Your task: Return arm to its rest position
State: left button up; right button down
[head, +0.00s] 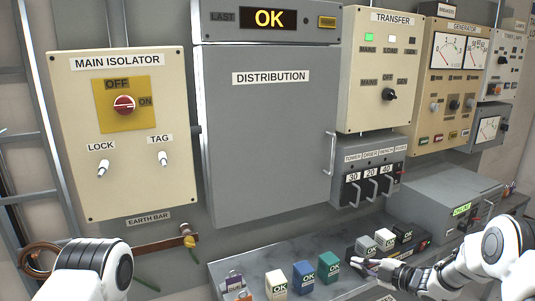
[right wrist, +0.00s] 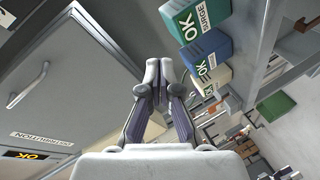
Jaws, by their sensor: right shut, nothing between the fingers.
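My right arm comes in from the lower right of the head view. Its gripper (head: 372,266) points left, low over the front of the shelf, close to the black holder of small blocks; I cannot tell whether it touches it. In the right wrist view the two fingertips (right wrist: 159,70) are together with nothing between them. A white rounded part of my left arm shows at the lower left of the head view; its gripper is outside the picture.
Blocks marked OK, cream (head: 276,285), blue (head: 303,278) and green (head: 328,268), stand on the shelf left of my right gripper. The black holder (head: 413,250) carries several blocks. Behind are the grey distribution cabinet (head: 265,140), fuse unit (head: 352,190) and grey box (head: 440,200).

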jog(key=s+a+f+m+g+h, duration=0.2)
jog(key=s+a+f+m, duration=0.25)
jog(key=s+f, duration=0.65)
jog(key=s+a+f+m+g+h, duration=0.3)
jog(key=s+f+m, duration=0.3)
jog(key=s+f, duration=0.45)
jog(key=s+d+m+g+h, duration=0.2)
jog(key=s+m, duration=0.3)
jog(key=s, duration=0.8)
jog(key=s+d+m+g+h, duration=0.2)
jog(key=s+d+m+g, duration=0.2)
jog(key=s, duration=0.9)
jog(key=shift+s+r+m+h, duration=0.15)
jog(key=shift+r+m+h, duration=0.3)
jog(key=shift+m, duration=0.3)
